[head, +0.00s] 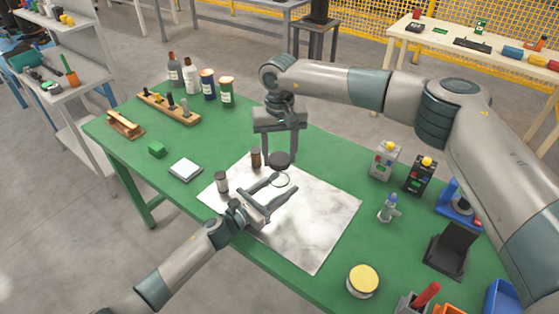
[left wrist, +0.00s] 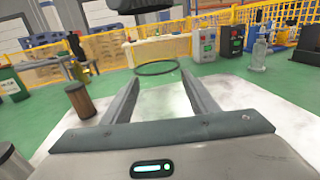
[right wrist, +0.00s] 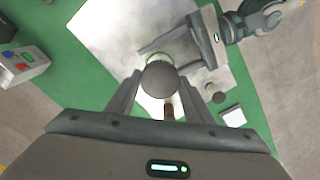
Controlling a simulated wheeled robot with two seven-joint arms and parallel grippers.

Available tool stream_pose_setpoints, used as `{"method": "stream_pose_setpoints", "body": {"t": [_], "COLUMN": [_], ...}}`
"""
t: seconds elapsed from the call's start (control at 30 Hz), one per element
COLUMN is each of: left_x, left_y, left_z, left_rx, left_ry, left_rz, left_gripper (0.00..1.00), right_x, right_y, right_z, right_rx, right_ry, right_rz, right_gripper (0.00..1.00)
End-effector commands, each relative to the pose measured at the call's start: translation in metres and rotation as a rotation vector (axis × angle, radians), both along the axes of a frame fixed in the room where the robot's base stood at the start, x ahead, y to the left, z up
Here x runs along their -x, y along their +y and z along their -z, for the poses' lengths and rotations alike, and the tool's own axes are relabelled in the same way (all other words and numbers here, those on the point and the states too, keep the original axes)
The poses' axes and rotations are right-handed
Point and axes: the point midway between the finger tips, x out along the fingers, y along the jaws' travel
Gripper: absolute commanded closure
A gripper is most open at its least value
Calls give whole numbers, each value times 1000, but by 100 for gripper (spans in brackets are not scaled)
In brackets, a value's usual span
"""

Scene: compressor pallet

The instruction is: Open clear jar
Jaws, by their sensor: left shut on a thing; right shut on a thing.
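The clear jar (head: 281,181) stands over the white marbled mat (head: 325,225), and its glass is hardly visible apart from a dark rim. My left gripper (head: 287,184) is shut on the jar from the near left side; the rim shows between its fingers in the left wrist view (left wrist: 157,68). The round dark lid (head: 279,160) is above the jar and apart from it, with a gap between them. My right gripper (head: 280,157) is shut on the lid from above. In the right wrist view the lid (right wrist: 159,80) hides part of the jar.
A brown jar (head: 256,159) and a grey-capped jar (head: 221,182) stand close by on the mat's left side. A white square dish (head: 185,170) and green block (head: 156,149) lie farther left. Bottles, a yellow-lidded tub (head: 363,280) and boxes surround the mat. The mat's right part is clear.

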Motion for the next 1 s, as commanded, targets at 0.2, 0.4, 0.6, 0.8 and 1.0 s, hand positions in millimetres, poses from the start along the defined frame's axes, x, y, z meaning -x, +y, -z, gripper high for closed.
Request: {"method": "stream_pose_setpoints", "body": {"t": [0.2,0.4,0.6,0.8,1.0], "left_x": [0,0,0,2,11], "left_y": [0,0,0,2,13], "left_z": [0,0,0,1,2], "left_rx": [-1,-1,0,0,-2], "left_ry": [1,1,0,0,-1], "left_rz": [0,0,0,0,-1], "left_gripper": [100,27,24,24,24], "right_x": [0,0,0,0,0], "right_y": [0,0,0,0,0], "right_z": [-5,-5,-5,-4,-1], "right_rx": [1,1,1,1,1], "right_ry": [1,1,1,1,1], "right_rz": [0,0,0,0,0], "right_gripper": [80,80,80,80,80]}}
